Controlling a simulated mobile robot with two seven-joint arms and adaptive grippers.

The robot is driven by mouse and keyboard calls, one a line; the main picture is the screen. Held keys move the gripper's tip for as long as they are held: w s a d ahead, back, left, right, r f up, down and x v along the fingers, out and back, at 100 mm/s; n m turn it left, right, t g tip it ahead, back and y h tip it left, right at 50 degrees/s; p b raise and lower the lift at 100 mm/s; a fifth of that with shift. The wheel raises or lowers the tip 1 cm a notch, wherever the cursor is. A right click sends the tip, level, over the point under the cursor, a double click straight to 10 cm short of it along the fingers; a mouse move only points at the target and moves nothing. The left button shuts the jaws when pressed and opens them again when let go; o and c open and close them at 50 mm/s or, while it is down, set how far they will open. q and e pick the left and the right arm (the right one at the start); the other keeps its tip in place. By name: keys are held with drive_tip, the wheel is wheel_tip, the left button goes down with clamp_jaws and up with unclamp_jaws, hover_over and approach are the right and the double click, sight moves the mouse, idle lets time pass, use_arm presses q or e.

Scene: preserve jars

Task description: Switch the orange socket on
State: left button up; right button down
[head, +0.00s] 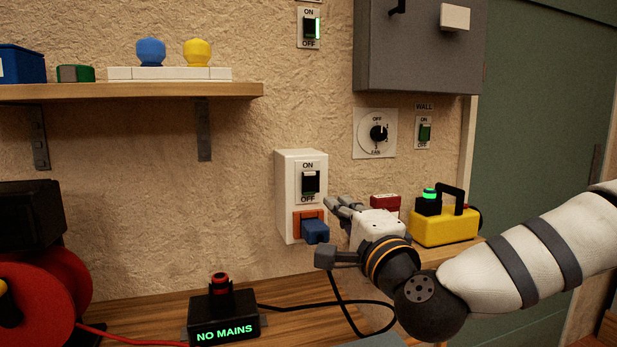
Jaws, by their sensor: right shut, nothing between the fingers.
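The orange socket (297,222) is at the bottom of a white box (286,180) on the wall. A blue plug (316,231) sits at the socket and covers part of it. Above it on the same box is a black rocker switch (310,181) marked ON at the top and OFF at the bottom; I cannot tell for sure which way it is tipped. My right gripper (338,206) is shut and empty, just right of and below the switch. Its fingers point left towards the box and look apart from the switch. My left gripper is not in view.
A black box (224,325) reading NO MAINS stands on the wooden bench, with a black cable (325,304) beside it. A fan dial (377,133), a WALL switch (424,133) and a grey cabinet (415,55) are on the wall. A yellow unit (443,228) stands behind my right arm.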

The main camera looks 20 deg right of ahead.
sight(310, 175)
drive_tip(key=w, duration=0.4)
drive_tip(key=w+r+b, duration=0.1)
drive_tip(key=w, duration=0.7)
drive_tip(key=shift+w+a+r, duration=0.25)
drive_tip(key=shift+w+r, duration=0.05)
drive_tip(key=shift+w, duration=0.05)
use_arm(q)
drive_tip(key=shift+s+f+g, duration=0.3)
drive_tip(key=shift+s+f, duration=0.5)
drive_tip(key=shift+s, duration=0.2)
use_arm(e)
drive_tip(key=shift+w+r, duration=0.2)
drive_tip(key=shift+w, duration=0.25)
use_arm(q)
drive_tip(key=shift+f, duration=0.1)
use_arm(e)
drive_tip(key=shift+w+f, duration=0.1)
